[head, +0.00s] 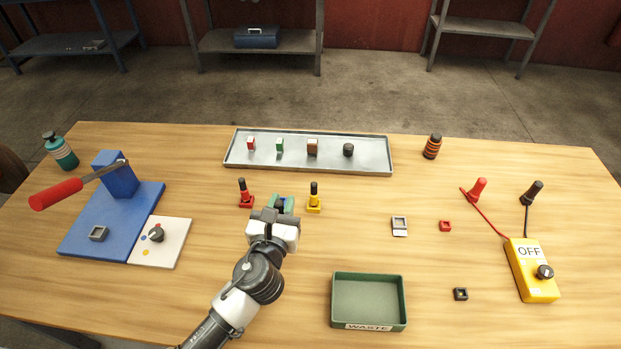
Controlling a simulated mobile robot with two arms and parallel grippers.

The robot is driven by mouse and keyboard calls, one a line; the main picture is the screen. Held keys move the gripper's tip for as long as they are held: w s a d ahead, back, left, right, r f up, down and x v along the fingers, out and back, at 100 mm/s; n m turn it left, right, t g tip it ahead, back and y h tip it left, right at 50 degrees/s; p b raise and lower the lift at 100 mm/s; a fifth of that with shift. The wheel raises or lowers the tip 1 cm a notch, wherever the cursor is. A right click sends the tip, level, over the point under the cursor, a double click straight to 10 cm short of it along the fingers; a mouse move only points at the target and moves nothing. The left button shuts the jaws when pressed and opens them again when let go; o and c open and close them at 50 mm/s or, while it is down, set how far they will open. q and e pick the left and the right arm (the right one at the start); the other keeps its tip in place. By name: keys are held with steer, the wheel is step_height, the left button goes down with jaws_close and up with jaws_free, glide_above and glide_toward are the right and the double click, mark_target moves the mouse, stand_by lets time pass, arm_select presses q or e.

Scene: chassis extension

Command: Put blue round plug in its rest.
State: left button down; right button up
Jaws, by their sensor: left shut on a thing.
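My left gripper (281,206) is near the middle of the table, between a red plug (243,190) and a yellow plug (313,196) with black tops, each standing upright in a base of its own colour. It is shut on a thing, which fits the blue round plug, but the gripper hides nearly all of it. Blue-green parts show at the fingertips; I cannot tell whether they are fingers, plug or rest. The plug's rest cannot be made out, nor whether the plug touches it. My right gripper is not in view.
A metal tray (235,159) with several small blocks lies behind. A blue press (80,230) with a red lever stands left. A green waste bin (340,318) is in front right. A yellow switch box (532,285) reading OFF, with red and black probes, is far right.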

arm_select(q)
steer(key=s+a+r+n+y, duration=0.1)
steer(key=s+a+r, duration=0.2)
steer(key=s+a, duration=0.6)
steer(key=s, duration=0.3)
steer(key=shift+s+a+r+y, duration=0.2)
steer(key=shift+s+a+y, duration=0.1)
steer(key=shift+y, duration=0.1)
